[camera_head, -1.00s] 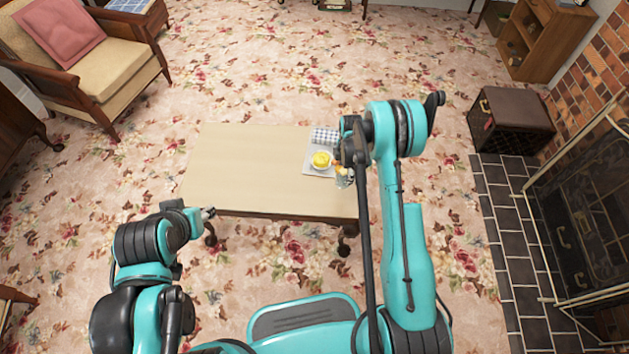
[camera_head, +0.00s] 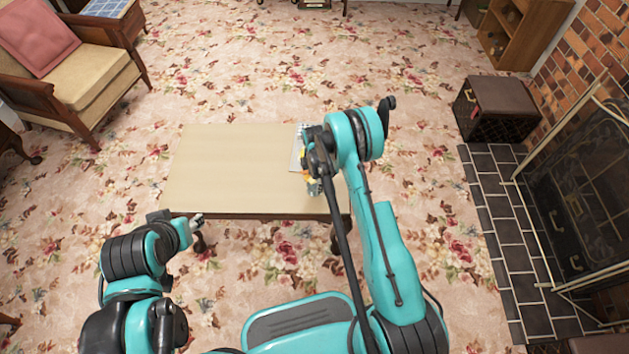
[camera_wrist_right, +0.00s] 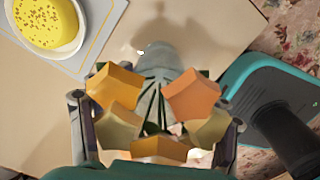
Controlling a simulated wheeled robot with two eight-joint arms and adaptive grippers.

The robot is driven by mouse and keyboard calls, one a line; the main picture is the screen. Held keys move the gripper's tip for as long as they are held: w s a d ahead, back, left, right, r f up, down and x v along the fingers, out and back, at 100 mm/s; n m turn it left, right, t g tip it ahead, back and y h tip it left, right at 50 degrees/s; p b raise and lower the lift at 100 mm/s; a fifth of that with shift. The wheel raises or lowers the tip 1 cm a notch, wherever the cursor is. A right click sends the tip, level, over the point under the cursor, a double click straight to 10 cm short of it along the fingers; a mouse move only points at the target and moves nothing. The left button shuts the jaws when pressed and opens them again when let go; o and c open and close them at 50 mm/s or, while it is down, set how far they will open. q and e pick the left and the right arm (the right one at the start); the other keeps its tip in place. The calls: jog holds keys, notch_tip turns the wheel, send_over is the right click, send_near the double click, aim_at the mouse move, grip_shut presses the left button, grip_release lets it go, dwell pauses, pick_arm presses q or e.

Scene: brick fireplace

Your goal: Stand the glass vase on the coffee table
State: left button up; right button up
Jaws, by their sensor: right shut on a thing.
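The glass vase (camera_head: 313,187) with orange flowers is at the right side of the coffee table (camera_head: 225,165), near its front edge. My right gripper (camera_head: 317,170) is shut on it. In the right wrist view, the clear grey vase (camera_wrist_right: 180,78) sits between the fingers of my right gripper (camera_wrist_right: 155,122), with orange and yellowish blooms in front of it. The tabletop (camera_wrist_right: 30,110) shows below it. I cannot tell whether the vase's base touches the table. My left gripper (camera_head: 199,219) is beside the table's front left corner, away from the vase; its jaws are too small to read.
A white dish with a yellow food (camera_wrist_right: 47,20) stands on a pale mat (camera_wrist_right: 98,32) close to the vase; my right arm mostly hides it in the head view. The table's left and middle are bare. An armchair (camera_head: 75,75) and a dark box (camera_head: 500,108) stand apart.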

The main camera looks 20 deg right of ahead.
jog(key=shift+f, duration=0.1)
jog(key=o, duration=1.5)
